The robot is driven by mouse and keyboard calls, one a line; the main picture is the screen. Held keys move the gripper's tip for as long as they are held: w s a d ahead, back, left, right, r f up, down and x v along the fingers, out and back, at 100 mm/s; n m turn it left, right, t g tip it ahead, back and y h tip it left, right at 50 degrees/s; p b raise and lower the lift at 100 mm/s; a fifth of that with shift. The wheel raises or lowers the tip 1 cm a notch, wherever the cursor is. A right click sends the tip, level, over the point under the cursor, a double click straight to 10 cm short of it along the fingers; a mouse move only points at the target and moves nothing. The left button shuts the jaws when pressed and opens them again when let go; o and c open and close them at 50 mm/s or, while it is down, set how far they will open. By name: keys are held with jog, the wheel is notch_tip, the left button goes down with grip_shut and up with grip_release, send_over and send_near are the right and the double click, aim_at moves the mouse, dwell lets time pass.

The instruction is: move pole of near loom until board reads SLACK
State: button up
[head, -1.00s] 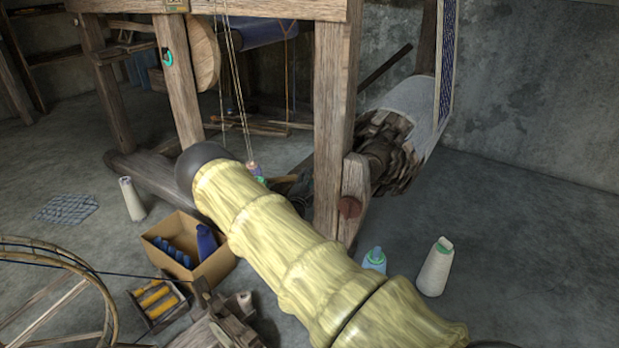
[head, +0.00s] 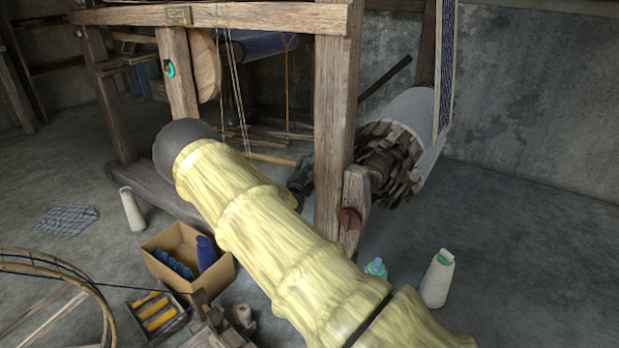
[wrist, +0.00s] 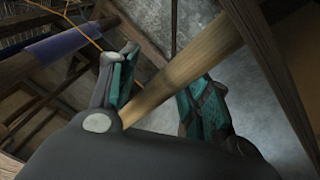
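The pale wooden pole (head: 268,158) of the near loom shows low inside the frame, partly hidden by my arm. In the wrist view the pole (wrist: 190,67) runs diagonally from upper right down between the two teal-padded fingers of my gripper (wrist: 158,90). The fingers are spread about the pole's width; I cannot tell whether both press on it. In the head view my dark gripper (head: 300,178) is at the pole's right end, beside the loom's front post (head: 330,120). A small board (head: 178,15) is on the top beam; its lettering is too small to read.
A cardboard box (head: 222,277), a tray of yellow spools (head: 157,314) and a wheel (head: 104,310) stand at lower left. The toothed roller (head: 385,160) is right of the post. Floor at far right is clear.

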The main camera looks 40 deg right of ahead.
jog(key=shift+d+r, duration=0.1)
jog(key=shift+r, duration=0.15)
jog(key=shift+s, duration=0.1)
jog(key=shift+f+p+v, duration=0.15)
jog(key=shift+p+v, duration=0.5)
jog(key=shift+v, duration=1.1)
jog(key=shift+f+p+v, duration=0.15)
jog(key=shift+p+v, duration=0.5)
jog(key=shift+v, duration=1.1)
jog(key=v, duration=0.1)
jog(key=p+v, duration=0.1)
jog(key=v, duration=0.3)
jog(key=shift+a+f+p, duration=0.3)
jog(key=shift+a, duration=0.05)
jog(key=shift+p, duration=0.35)
